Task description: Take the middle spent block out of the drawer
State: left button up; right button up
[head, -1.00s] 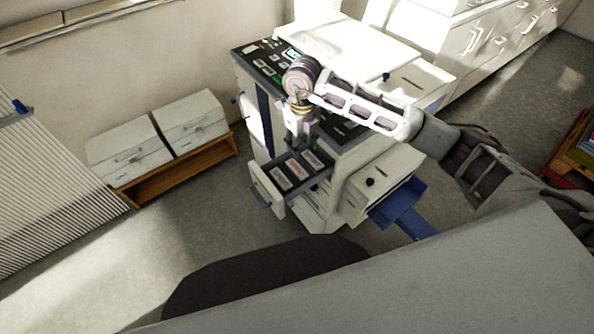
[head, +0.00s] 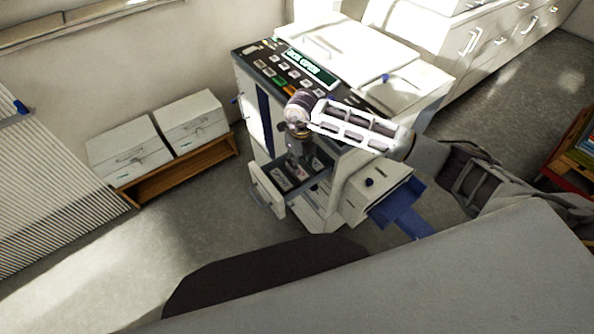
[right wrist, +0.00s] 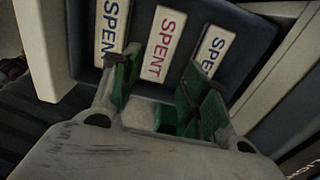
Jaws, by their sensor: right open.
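The open drawer (head: 266,190) of the white copier holds three blocks in a row, each with a pale label reading SPENT. In the right wrist view, the middle spent block (right wrist: 164,42) has reddish-purple letters. The left block (right wrist: 110,30) and the right block (right wrist: 213,50) have dark blue letters. My right gripper (head: 299,163) points down into the drawer. In the right wrist view, its open green-padded fingers (right wrist: 158,88) are spread on either side of the middle block's near end, with nothing visibly held. The block's lower part is hidden. My left gripper is not in view.
The copier (head: 330,50) has a control panel with a lit display (head: 308,66) above the drawer. A blue tray (head: 400,208) juts out at its right. Two white boxes (head: 128,150) sit on a low wooden bench at left. The floor left of the drawer is clear.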

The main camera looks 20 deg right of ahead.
aim_at(300, 172)
jog(key=shift+f, duration=0.2)
jog(key=shift+f, duration=0.15)
jog(key=shift+a+f+p, duration=0.15)
jog(key=shift+f+p, duration=0.45)
jog(key=shift+f, duration=1.9)
jog(key=c, duration=0.6)
